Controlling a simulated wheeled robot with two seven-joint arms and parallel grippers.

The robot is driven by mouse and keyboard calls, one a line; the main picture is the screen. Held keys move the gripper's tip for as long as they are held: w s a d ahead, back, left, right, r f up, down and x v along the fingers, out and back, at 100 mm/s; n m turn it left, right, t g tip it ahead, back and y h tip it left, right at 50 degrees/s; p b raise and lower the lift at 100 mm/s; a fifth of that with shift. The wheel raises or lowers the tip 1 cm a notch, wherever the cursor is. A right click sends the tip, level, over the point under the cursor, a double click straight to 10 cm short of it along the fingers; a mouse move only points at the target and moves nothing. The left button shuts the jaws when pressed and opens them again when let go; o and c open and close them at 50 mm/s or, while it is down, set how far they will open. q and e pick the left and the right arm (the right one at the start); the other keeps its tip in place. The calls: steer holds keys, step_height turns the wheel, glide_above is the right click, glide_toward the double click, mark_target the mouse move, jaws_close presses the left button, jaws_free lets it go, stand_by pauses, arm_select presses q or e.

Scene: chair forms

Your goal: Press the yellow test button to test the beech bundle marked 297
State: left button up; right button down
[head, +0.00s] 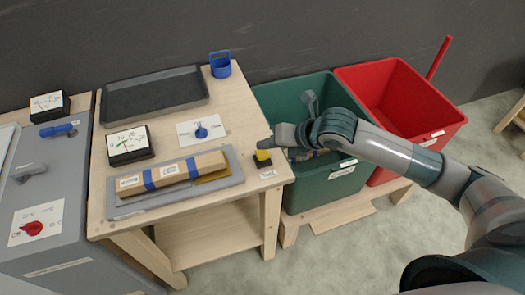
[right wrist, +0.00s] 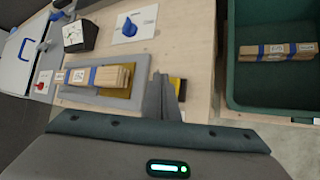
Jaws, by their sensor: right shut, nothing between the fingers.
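A beech bundle (head: 172,174) with blue bands and white labels lies on a grey plate (head: 222,183) on the wooden table; its number is too small to read. It also shows in the right wrist view (right wrist: 112,76). The yellow test button (head: 262,155) sits on a black base at the table's right edge, partly hidden behind my fingers in the right wrist view (right wrist: 177,84). My right gripper (head: 270,143) is shut and empty, its fingertips close by the button; I cannot tell whether they touch it. My left gripper is out of view.
A black-framed meter (head: 129,145) and a blue knob (head: 202,132) on a white card stand behind the bundle. A dark tray (head: 155,92) and blue holder (head: 220,65) are at the back. A green bin (head: 330,195) with bundles inside and a red bin (head: 400,85) stand right.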

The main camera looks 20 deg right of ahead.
mark_target(266, 155)
steer(key=shift+r, duration=0.1)
steer(key=shift+r+p, duration=1.4)
steer(key=shift+r, duration=1.05)
